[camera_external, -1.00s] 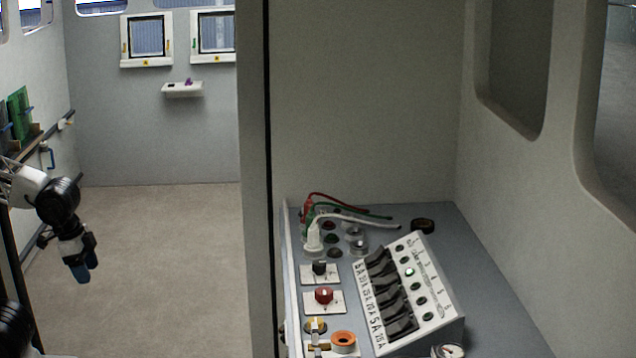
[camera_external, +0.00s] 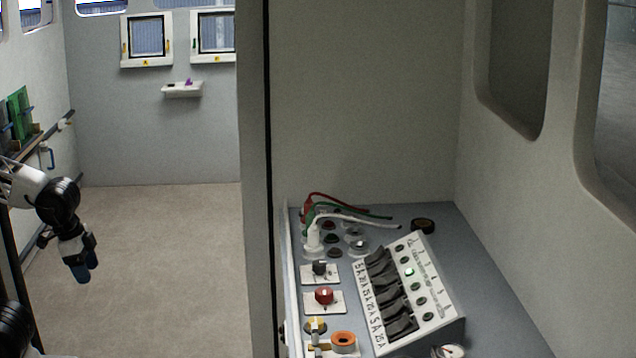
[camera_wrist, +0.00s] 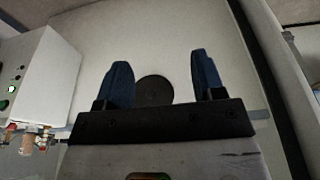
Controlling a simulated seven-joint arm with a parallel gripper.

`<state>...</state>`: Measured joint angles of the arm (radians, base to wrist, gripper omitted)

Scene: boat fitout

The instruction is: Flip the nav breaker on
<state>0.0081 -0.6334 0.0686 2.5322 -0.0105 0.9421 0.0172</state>
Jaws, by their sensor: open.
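The breaker panel (camera_external: 432,281) is a sloped white box on the grey console at the right of the external view. It has a row of black rocker switches (camera_external: 388,290), rating labels and round indicators, one of them lit green (camera_external: 409,272). I cannot tell which switch is the nav breaker. My gripper (camera_external: 83,273) hangs at the far left, pointing down, well apart from the panel. In the wrist view my gripper (camera_wrist: 160,82) shows two blue fingers spread apart with nothing between them.
The console (camera_external: 490,290) also carries a red knob (camera_external: 324,296), an orange ring (camera_external: 343,339) and plugged cables (camera_external: 345,215). A wall edge (camera_external: 255,180) stands between my arm and the console. The wrist view shows a white box with a green light (camera_wrist: 12,89) at left.

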